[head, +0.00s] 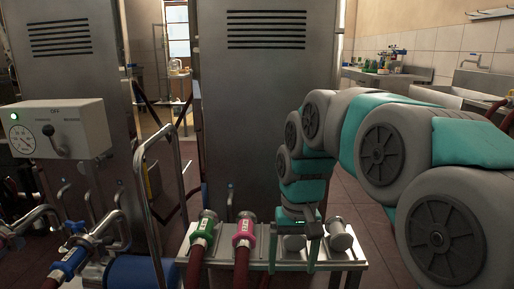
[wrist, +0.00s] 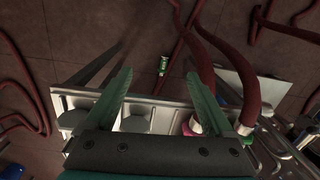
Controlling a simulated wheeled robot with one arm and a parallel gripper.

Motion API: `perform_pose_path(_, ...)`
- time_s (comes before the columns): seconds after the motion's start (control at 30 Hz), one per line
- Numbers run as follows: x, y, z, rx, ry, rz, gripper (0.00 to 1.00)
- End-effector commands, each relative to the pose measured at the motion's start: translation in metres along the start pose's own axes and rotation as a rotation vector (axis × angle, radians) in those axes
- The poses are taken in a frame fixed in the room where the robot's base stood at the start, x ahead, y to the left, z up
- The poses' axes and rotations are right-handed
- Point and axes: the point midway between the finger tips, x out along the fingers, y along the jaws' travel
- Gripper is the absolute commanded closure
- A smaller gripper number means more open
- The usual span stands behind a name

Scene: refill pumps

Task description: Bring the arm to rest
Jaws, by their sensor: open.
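My arm reaches in from the right of the head view and bends down to my gripper (head: 294,255), low over a metal rack (head: 350,262). In the wrist view the two teal fingers of my gripper (wrist: 158,78) are spread apart with nothing held between them. A grey stub (wrist: 135,124) on the rack shows beyond the gripper's palm, between the fingers. I cannot tell from these views whether the fingers touch the rack.
The rack also holds hose ends with a green collar (head: 204,228) and a pink collar (head: 244,231), and a bare metal stub (head: 339,234). A blue-collared hose end (head: 70,262) and a gauge box (head: 62,127) are left. Red hoses (wrist: 178,45) lie on the floor.

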Motion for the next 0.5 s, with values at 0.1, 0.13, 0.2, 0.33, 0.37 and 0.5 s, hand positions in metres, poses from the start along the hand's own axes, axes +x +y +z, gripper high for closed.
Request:
perform_pose_path(0.1, 0.014, 0.018, 0.046, 0.002, -0.019, 0.014, 0.12)
perform_pose_path(0.13, 0.017, 0.022, 0.057, 0.003, -0.021, 0.017, 0.12)
perform_pose_path(0.2, 0.028, 0.031, 0.081, 0.005, -0.032, 0.023, 0.12)
perform_pose_path(0.33, 0.048, 0.045, 0.129, 0.015, -0.05, 0.032, 0.12)
perform_pose_path(0.37, 0.054, 0.049, 0.141, 0.019, -0.055, 0.034, 0.12)
perform_pose_path(0.5, 0.079, 0.061, 0.187, 0.037, -0.075, 0.042, 0.12)
